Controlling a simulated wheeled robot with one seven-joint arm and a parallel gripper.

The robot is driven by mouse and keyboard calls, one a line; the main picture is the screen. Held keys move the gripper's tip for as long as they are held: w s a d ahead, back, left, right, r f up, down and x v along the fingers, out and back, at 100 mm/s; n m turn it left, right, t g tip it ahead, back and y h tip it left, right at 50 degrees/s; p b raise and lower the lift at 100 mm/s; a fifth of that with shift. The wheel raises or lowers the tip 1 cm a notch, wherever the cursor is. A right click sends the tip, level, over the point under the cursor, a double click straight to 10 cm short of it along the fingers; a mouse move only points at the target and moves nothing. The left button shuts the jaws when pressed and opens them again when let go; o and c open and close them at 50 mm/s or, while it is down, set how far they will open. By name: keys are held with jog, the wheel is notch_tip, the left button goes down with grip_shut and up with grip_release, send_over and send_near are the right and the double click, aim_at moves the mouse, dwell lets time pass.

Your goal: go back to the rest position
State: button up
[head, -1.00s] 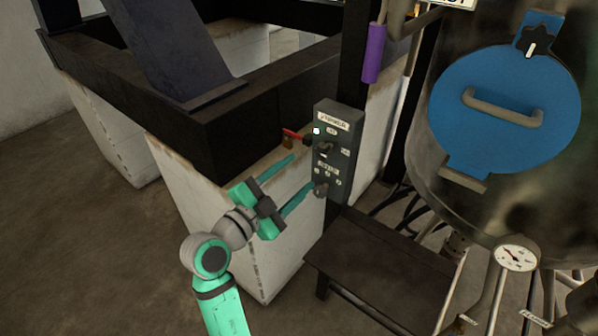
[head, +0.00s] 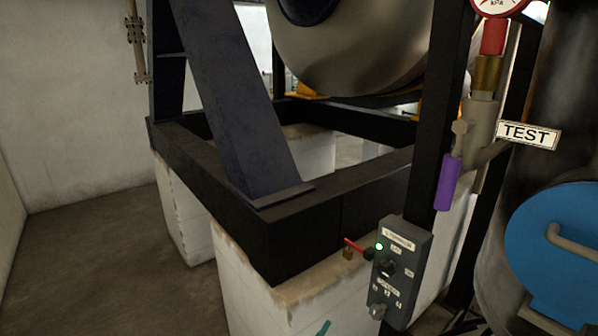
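Only a small teal tip of my gripper (head: 323,328) shows at the bottom edge of the head view, in front of the white plinth. The rest of my gripper and my arm are below the picture. Whether the fingers are open or shut is hidden. The tip is left of and below the grey control box (head: 402,272), with a gap between them in the picture. The box has a lit green lamp (head: 379,246) and a dark knob (head: 388,266). Nothing held can be seen.
A black steel frame (head: 300,235) rests on white plinths (head: 255,285). A small red-handled valve (head: 350,246) sits left of the box. A purple-sleeved handle (head: 448,184), a TEST sign (head: 527,134) and a tank with a blue hatch (head: 560,245) are at right. Floor at left is clear.

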jog(key=s+a+f+n+y, duration=0.3)
jog(key=s+f+n+y, duration=0.1)
jog(key=s+f, duration=0.35)
jog(key=s+a+f+n+y, duration=0.3)
jog(key=s+f+n, duration=0.2)
jog(key=s+f, duration=0.3)
jog(key=s+a+r+y, duration=0.1)
jog(key=s, duration=0.9)
jog(key=s+a+r, duration=0.2)
jog(key=s, duration=0.9)
jog(key=shift+r+n+y, duration=0.15)
jog(key=shift+n+y, duration=0.15)
jog(key=shift+y, duration=0.1)
jog(key=shift+c, duration=0.3)
jog(key=c, duration=0.5)
jog(key=shift+w+d, duration=0.1)
jog(key=shift+d, duration=0.05)
